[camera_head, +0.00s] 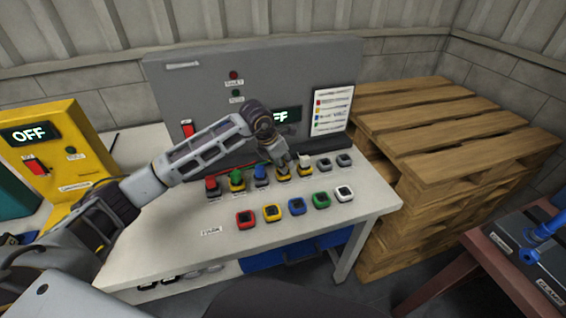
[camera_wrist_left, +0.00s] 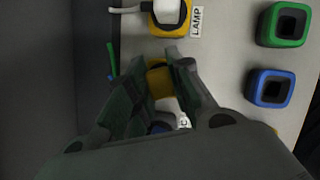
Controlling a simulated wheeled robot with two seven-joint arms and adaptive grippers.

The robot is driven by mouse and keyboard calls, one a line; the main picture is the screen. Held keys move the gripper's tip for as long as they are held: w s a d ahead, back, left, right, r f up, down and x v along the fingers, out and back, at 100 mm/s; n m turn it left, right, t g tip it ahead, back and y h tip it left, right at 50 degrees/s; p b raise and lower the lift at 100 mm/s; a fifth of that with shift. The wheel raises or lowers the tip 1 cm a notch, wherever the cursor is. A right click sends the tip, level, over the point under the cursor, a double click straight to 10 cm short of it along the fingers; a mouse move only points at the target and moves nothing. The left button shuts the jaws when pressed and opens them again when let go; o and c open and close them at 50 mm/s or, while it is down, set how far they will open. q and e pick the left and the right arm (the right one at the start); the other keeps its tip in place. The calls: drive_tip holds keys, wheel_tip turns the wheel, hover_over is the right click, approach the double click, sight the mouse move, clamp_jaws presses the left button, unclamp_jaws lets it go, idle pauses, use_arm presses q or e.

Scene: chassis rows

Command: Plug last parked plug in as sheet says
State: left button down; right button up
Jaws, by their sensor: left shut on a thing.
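My left gripper (camera_head: 284,167) is shut on the yellow plug (camera_wrist_left: 158,82), over the back socket row. I cannot tell whether this plug is fully seated. A red plug (camera_head: 212,184), a green plug (camera_head: 236,179) and a blue plug (camera_head: 261,174) stand in the row to its left. A white plug (camera_head: 305,161) sits to its right, in the yellow-rimmed socket labelled LAMP (camera_wrist_left: 196,22). The sheet (camera_head: 332,110) with coloured marks is on the grey panel; its words are too small to read. My right gripper is not in view.
The front row holds red (camera_head: 245,219), yellow (camera_head: 272,212), blue (camera_head: 297,206), green (camera_head: 321,200) and white (camera_head: 344,193) park holders; the blue and green ones look empty. The grey panel (camera_head: 210,85) stands behind; wooden pallets (camera_head: 440,150) are right.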

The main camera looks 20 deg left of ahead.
use_arm(q)
drive_tip(key=c, duration=1.2)
unclamp_jaws()
drive_tip(key=v, duration=1.2)
wheel_tip(320, 180, up, 9)
drive_tip(key=p, duration=0.9)
drive_tip(key=shift+r+p, duration=0.5)
drive_tip(key=shift+p, duration=0.05)
